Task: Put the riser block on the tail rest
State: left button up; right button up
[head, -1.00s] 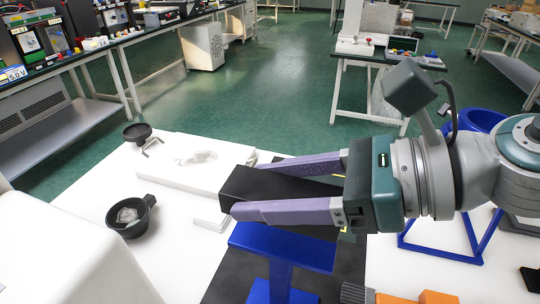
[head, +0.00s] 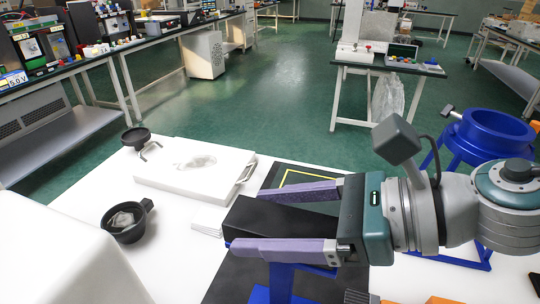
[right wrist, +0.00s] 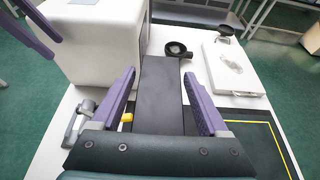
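The riser block is a long black block (head: 268,222) lying level between the purple fingers of my right gripper (head: 285,220). In the right wrist view the block (right wrist: 161,90) runs forward from between the two fingers (right wrist: 163,100), which flank it closely on both sides. The blue tail rest (head: 283,280) stands right under the block and gripper. Its top is mostly hidden, so I cannot tell whether the block touches it. Purple finger parts, seemingly my left gripper (right wrist: 38,25), show at the top left of the right wrist view, cut off by the frame edge.
A white slab with a handle (head: 190,172), a black cup (head: 128,222) and a small black dish on a stand (head: 137,136) are on the white table. A large white box (head: 60,260) fills the lower left. A blue ring stand (head: 490,132) is behind my right arm.

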jog(key=shift+o, duration=0.7)
jog(key=shift+r, duration=0.1)
